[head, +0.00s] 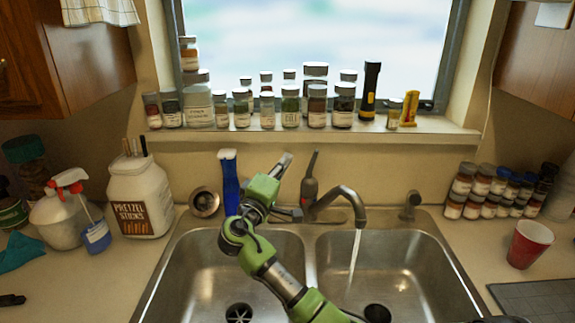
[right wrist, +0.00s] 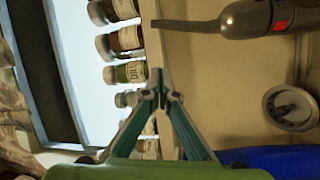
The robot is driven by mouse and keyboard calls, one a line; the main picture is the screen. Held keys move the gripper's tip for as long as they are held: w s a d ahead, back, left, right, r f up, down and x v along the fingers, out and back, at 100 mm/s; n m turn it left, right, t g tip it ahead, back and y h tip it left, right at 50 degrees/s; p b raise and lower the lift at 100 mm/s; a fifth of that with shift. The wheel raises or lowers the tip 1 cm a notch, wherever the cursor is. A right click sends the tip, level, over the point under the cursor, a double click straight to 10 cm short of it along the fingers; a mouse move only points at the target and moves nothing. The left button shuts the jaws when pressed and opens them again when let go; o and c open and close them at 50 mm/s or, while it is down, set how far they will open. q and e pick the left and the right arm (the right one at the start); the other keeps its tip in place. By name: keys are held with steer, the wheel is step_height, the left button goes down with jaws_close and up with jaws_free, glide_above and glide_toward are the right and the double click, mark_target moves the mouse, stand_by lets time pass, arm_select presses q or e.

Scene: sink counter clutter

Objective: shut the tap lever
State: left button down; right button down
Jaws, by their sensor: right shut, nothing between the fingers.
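The tap (head: 343,197) stands behind the double sink, its spout arching over the right basin. A stream of water (head: 355,252) runs from it. A dark bar (head: 287,211) shows left of the tap base, partly behind my arm; I cannot tell whether it is the lever. My right gripper (head: 285,161) is above and left of the tap, pointing up toward the sill, apart from the tap. My left gripper is not in view.
A blue bottle (head: 230,182) is close left of my right gripper. Several jars and a torch (head: 370,90) line the sill (head: 300,133). A red cup (head: 530,244) stands at right.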

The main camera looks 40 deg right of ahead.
mark_target(313, 162)
steer(key=x, duration=0.6)
steer(key=shift+d, duration=0.2)
steer(key=s, duration=0.1)
steer(key=s+f+p, duration=0.1)
steer(key=s+d+p, duration=0.1)
steer(key=shift+s+d+f, duration=0.1)
steer(key=shift+f, duration=0.15)
